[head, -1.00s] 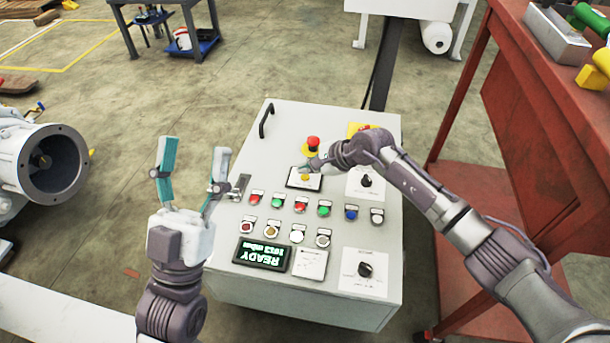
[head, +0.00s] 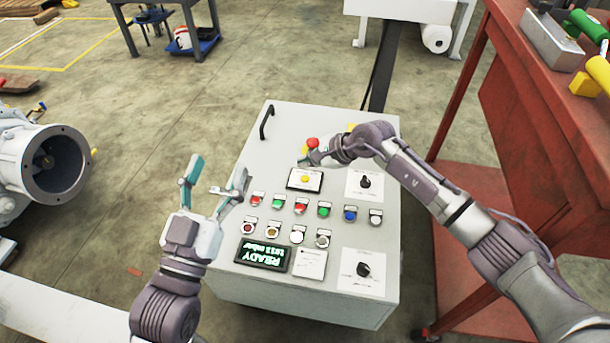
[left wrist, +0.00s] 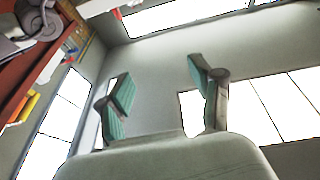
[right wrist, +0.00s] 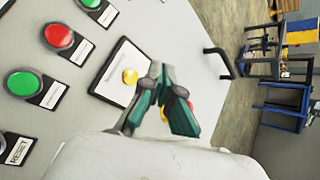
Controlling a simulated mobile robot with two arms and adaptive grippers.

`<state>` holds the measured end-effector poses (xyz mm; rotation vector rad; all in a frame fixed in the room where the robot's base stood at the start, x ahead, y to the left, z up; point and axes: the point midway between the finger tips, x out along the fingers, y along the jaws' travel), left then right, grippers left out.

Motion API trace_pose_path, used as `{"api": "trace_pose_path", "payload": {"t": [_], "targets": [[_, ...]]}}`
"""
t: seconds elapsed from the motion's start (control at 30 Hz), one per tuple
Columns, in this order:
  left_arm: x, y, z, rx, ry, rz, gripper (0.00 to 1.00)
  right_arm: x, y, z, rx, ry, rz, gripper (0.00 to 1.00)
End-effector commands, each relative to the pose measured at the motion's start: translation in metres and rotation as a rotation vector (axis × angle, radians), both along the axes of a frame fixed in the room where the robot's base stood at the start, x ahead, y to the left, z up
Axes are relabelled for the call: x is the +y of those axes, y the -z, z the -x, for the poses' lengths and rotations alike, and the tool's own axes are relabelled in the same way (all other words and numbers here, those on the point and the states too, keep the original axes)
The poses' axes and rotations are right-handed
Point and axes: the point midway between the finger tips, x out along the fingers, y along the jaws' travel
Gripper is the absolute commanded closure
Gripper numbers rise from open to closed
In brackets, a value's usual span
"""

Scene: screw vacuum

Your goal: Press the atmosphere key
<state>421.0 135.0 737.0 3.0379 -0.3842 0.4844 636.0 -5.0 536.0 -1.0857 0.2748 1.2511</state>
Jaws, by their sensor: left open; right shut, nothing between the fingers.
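The control cabinet (head: 225,225) has a sloped panel with rows of coloured buttons. I cannot read which key is labelled atmosphere. A yellow button (head: 305,179) sits on a black-edged white plate; it also shows in the right wrist view (right wrist: 130,76). My right gripper (head: 307,160) is shut and empty just beyond this button. In the right wrist view its fingertips (right wrist: 160,68) appear beside the button; contact cannot be told. My left gripper (head: 217,170) is open and empty at the panel's left edge, fingers pointing up. The left wrist view shows its spread fingers (left wrist: 155,82).
A red emergency stop (head: 312,144) is close to my right gripper. Lower on the panel are a green display (head: 262,253) reading READY and a rotary knob (head: 364,269). A red bench (head: 500,110) stands right of the cabinet.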

Motion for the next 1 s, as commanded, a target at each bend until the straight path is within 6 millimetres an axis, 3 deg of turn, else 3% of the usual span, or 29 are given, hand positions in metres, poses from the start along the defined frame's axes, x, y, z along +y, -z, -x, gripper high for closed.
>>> {"api": "trace_pose_path", "payload": {"t": [0.5, 1.0], "targets": [[0.006, 0.047, -0.006, 0.28, -0.017, -0.075, 0.35, 0.0, -0.019, 0.0, 0.001, 0.0, 0.0, 1.0], [0.006, 0.052, -0.005, 0.302, -0.018, -0.08, 0.35, 0.0, -0.02, 0.0, 0.001, 0.0, 0.0, 1.0]]}}
